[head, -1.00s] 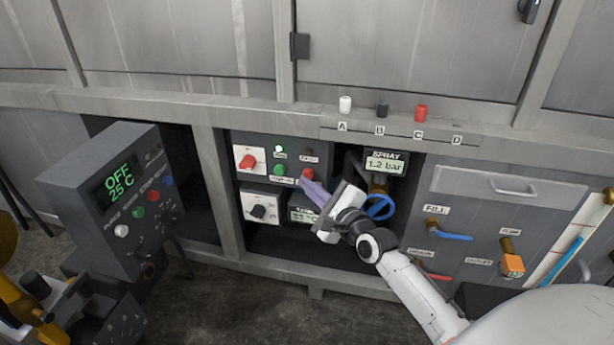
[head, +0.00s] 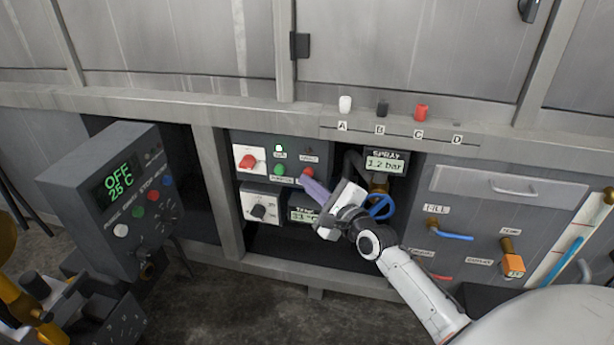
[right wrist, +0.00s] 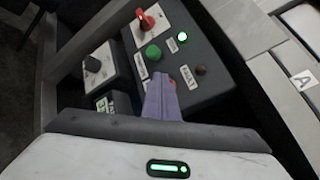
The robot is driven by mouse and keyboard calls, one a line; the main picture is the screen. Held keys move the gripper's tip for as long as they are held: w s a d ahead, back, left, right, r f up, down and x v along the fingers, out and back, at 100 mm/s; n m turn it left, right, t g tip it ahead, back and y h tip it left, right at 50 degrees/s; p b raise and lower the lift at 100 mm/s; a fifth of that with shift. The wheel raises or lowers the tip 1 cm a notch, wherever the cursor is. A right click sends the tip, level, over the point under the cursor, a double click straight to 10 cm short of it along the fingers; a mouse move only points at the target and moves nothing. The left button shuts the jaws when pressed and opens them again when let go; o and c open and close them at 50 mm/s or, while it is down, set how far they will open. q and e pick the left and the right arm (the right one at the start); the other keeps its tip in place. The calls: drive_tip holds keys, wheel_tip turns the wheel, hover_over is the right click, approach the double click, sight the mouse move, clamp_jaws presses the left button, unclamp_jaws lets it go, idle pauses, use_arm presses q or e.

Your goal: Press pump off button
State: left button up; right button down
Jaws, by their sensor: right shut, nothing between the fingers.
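The pump panel (head: 232,142) is a dark grey box inside the cabinet opening. It carries a red off button (head: 308,173), a green button (head: 279,170), a red rotary knob (head: 248,161) and a lit green lamp (head: 279,148). My right gripper (head: 303,178) is shut and empty, its purple fingertips just below and left of the red button. In the right wrist view the fingertips (right wrist: 160,80) cover most of the red button, so I cannot tell whether they touch it. The green lamp (right wrist: 182,37) is lit there too. My left gripper is not in view.
Below the panel are a black knob (head: 258,211) and a temperature display (head: 303,215). A blue valve wheel (head: 381,207) sits close to the right of my gripper, under the spray display (head: 385,163). A control box (head: 125,200) reading OFF stands at left.

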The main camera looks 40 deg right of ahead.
drive_tip(key=shift+w+d, duration=0.1)
drive_tip(key=shift+d, duration=0.05)
idle(0.4)
drive_tip(key=shift+s+a+p, duration=0.6)
drive_tip(key=shift+a+p, duration=0.15)
drive_tip(key=s+a+p, duration=0.3)
drive_tip(key=shift+s+a, duration=0.15)
drive_tip(key=shift+a, duration=0.25)
idle(0.7)
